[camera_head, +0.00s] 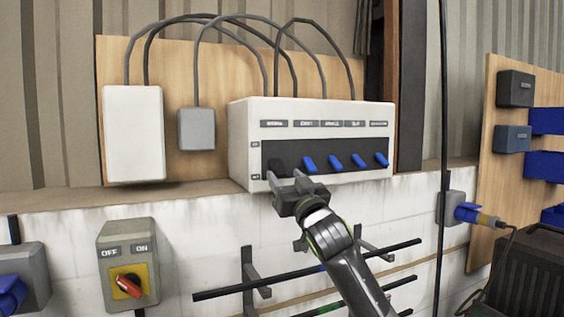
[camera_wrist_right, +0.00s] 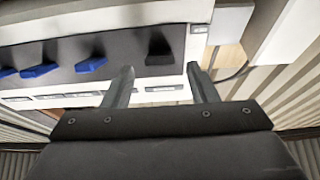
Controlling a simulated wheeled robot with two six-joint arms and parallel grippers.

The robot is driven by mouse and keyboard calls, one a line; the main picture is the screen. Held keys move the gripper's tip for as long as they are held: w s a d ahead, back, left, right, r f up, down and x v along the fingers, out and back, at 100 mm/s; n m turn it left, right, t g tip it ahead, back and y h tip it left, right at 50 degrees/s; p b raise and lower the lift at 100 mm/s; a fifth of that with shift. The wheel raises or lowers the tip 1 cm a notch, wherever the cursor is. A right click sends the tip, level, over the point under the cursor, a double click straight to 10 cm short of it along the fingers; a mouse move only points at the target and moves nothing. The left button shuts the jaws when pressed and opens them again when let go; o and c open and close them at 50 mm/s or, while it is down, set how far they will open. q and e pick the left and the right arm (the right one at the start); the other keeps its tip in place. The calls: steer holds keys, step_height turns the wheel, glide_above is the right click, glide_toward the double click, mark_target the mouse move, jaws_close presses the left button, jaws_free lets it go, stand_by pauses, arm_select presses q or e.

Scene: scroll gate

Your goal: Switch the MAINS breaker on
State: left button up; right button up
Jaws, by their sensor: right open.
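The white breaker box (camera_head: 240,130) hangs on the wooden board, with a dark strip of levers and a row of labels above it. The leftmost label (camera_head: 274,124) seems to read MAINS, though blurred. Below it the black lever (camera_head: 279,164) barely stands out from the strip; it also shows in the right wrist view (camera_wrist_right: 158,50). Whether it is tipped up or down I cannot tell. My right gripper (camera_head: 286,178) is open and empty, just in front of the box's lower left part. In the wrist view its fingertips (camera_wrist_right: 160,68) lie either side of the black lever, apparently not touching it.
Several blue levers (camera_head: 335,162) sit close to the right of the black one. An OFF/ON rotary switch (camera_head: 127,284) with a red knob is at lower left. A rack with dark bars (camera_head: 247,268) is below the box. Cables (camera_head: 260,40) loop above it.

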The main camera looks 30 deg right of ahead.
mark_target(280, 170)
steer(key=shift+p+x, duration=0.55)
steer(key=shift+x, duration=0.95)
steer(key=shift+c, duration=0.4)
steer(key=c, duration=0.9)
